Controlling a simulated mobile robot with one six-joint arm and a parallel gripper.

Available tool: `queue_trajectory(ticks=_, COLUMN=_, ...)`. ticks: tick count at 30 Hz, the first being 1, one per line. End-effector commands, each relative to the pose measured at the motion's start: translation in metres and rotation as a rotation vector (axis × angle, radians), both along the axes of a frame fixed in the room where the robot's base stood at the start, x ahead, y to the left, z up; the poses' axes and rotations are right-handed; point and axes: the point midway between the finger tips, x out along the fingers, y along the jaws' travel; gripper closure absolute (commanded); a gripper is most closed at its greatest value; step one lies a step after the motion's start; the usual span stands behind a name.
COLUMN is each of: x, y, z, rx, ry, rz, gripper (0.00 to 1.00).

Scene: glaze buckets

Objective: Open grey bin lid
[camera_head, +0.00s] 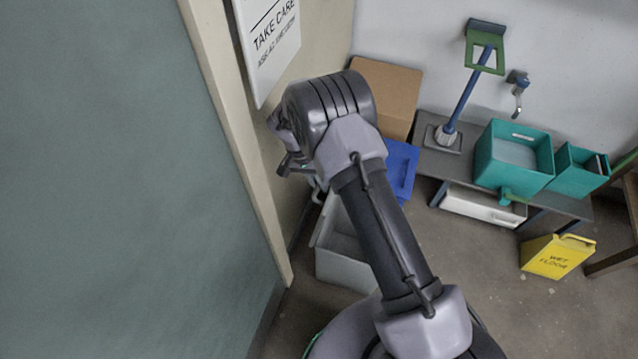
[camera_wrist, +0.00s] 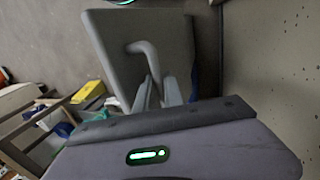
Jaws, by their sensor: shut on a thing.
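The grey bin (camera_head: 342,262) stands on the floor beside the cream wall in the head view, partly behind my arm. Its grey lid (camera_wrist: 115,50) fills the upper middle of the wrist view as a flat panel with a bent grey handle (camera_wrist: 147,52). My gripper (camera_wrist: 156,90) is shut on the lower end of this handle. In the head view the gripper's fingers are mostly hidden by my wrist. Part of the bin's inside seems to show there, but I cannot tell the lid's exact angle.
A blue panel (camera_head: 402,168) and a cardboard-brown board (camera_head: 388,92) are just right of my wrist. A low bench (camera_head: 440,166) carries teal buckets (camera_head: 513,158). A yellow wet-floor box (camera_head: 557,256) stands on the floor.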

Motion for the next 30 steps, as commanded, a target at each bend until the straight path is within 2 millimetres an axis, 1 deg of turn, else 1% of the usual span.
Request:
queue_trajectory(ticks=9, x=0.0, y=0.0, z=-0.001, rx=-0.001, ry=0.002, rz=0.001, gripper=1.0)
queue_trajectory(ticks=10, x=0.0, y=0.0, z=-0.001, rx=-0.001, ry=0.002, rz=0.001, gripper=0.84)
queue_trajectory(ticks=12, x=0.0, y=0.0, z=-0.001, rx=-0.001, ry=0.002, rz=0.001, gripper=0.7)
queue_trajectory(ticks=13, x=0.0, y=0.0, z=-0.001, rx=-0.001, ry=0.001, rz=0.001, gripper=0.66)
queue_trajectory(ticks=22, x=0.0, y=0.0, z=0.002, rx=0.0, ry=0.0, rz=0.0, gripper=0.66)
queue_trajectory(ticks=23, x=0.0, y=0.0, z=0.005, rx=0.0, ry=-0.001, rz=0.0, gripper=0.66)
queue_trajectory(ticks=26, x=0.001, y=0.0, z=0.02, rx=0.0, ry=-0.002, rz=0.001, gripper=0.66)
queue_trajectory(ticks=29, x=0.001, y=0.0, z=0.044, rx=0.001, ry=-0.002, rz=0.001, gripper=0.66)
queue_trajectory(ticks=30, x=-0.012, y=-0.004, z=0.042, rx=-0.002, ry=0.004, rz=0.002, gripper=0.66)
